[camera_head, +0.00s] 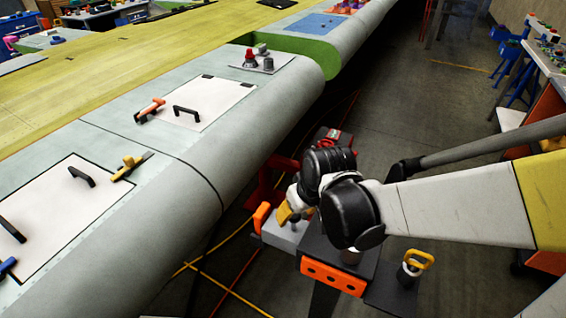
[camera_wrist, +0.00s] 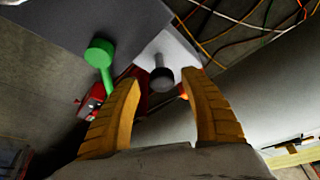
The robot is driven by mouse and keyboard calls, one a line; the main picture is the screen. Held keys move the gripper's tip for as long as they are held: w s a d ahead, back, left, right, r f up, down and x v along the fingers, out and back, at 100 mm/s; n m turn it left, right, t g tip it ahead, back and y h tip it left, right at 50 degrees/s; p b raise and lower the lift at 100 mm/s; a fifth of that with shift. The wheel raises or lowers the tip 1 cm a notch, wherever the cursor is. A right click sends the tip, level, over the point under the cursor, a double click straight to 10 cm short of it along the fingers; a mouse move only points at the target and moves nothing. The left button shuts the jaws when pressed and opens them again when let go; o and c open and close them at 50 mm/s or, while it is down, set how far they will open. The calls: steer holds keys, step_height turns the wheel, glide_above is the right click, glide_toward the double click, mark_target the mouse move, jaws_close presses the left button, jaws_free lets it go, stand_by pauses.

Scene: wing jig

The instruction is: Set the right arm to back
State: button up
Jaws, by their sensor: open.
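My gripper (camera_wrist: 162,88) has two yellow ribbed fingers spread apart with nothing between their tips. A dark grey round knob (camera_wrist: 162,79) shows beyond the gap, in front of a pale plate (camera_wrist: 160,48). A green knob on a stem (camera_wrist: 100,54) stands left of the fingers, by a grey panel (camera_wrist: 60,18). I cannot tell which knob belongs to the right arm. In the head view my gripper (camera_head: 287,212) is low over a grey block with an orange end (camera_head: 262,217), beside the wing; my wrist hides much of that spot.
The long grey wing (camera_head: 220,150) fills the left, with hatch panels, black handles and clamps on top. A dark stand with an orange front (camera_head: 333,276) and a yellow-looped fitting (camera_head: 415,264) are near my arm. Yellow and orange cables (camera_head: 205,250) lie on the floor.

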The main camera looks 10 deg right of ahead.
steer(key=v, duration=1.1)
steer(key=shift+s+r, duration=0.2)
steer(key=shift+r, duration=0.05)
steer(key=shift+d, duration=0.1)
steer(key=s+d+f+m+t+h+b, duration=0.1)
steer(key=s+d+f+m+t+b, duration=0.1)
steer(key=s, duration=0.4)
steer(key=shift+d+m+t, duration=0.5)
steer(key=shift+d+m, duration=0.1)
steer(key=shift+d, duration=0.65)
steer(key=shift+f, duration=0.1)
stand_by(0.4)
